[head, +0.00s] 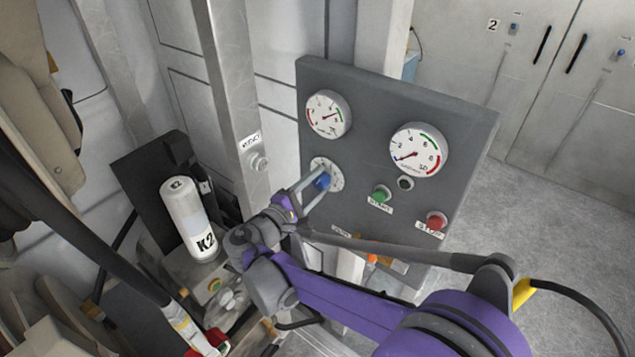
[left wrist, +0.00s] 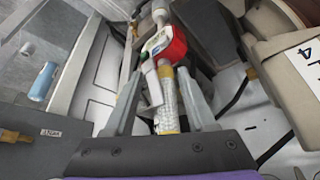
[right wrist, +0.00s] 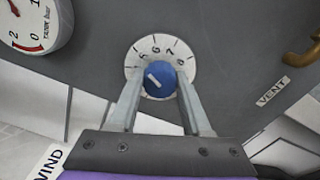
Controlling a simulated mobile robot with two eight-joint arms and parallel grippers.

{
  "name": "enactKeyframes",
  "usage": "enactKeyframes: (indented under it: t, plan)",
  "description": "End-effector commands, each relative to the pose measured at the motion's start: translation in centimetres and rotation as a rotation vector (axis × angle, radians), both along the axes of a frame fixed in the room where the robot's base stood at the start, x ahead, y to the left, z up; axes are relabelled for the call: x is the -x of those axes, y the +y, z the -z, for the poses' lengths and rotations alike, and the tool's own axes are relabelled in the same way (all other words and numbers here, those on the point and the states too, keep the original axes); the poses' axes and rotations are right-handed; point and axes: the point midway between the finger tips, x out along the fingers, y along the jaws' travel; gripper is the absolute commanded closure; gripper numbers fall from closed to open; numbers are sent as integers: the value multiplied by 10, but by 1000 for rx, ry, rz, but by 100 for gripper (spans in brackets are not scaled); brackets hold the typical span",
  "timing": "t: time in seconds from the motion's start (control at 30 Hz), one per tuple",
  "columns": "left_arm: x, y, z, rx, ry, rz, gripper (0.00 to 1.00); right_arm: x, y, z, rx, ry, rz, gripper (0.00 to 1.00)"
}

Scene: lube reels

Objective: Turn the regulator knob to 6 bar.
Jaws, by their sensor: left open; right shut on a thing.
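The blue regulator knob (head: 323,182) sits on a white dial plate on the grey panel. It also shows in the right wrist view (right wrist: 160,81), where a white pointer line on it slants to the upper left. The dial numerals (right wrist: 157,50) above the knob seem to run 5 to 8; the pointer appears to lie left of the 6. My right gripper (right wrist: 159,79) is shut on the knob, one finger on each side. My left gripper (left wrist: 160,80) is open in the left wrist view, with a red-and-white nozzle (left wrist: 164,45) beyond its fingers.
The panel (head: 470,125) carries a small gauge (head: 328,114), a larger gauge (head: 418,150), a green button (head: 381,193) and a red button (head: 436,221). A white K2 cylinder (head: 188,218) stands left. A VENT label (right wrist: 273,90) is right of the knob.

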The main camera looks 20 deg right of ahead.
Motion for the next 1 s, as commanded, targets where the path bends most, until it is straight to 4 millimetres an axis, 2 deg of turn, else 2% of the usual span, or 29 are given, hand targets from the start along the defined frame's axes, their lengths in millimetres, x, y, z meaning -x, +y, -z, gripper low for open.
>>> enactKeyframes:
  t: [0.6,1.0]
  plan:
    - [-1,0,-7,0,-3,0,44,0,0,0,-264,-337,0,100]
    - [-2,0,-8,0,-4,0,44,0,0,0,-327,-418,0,100]
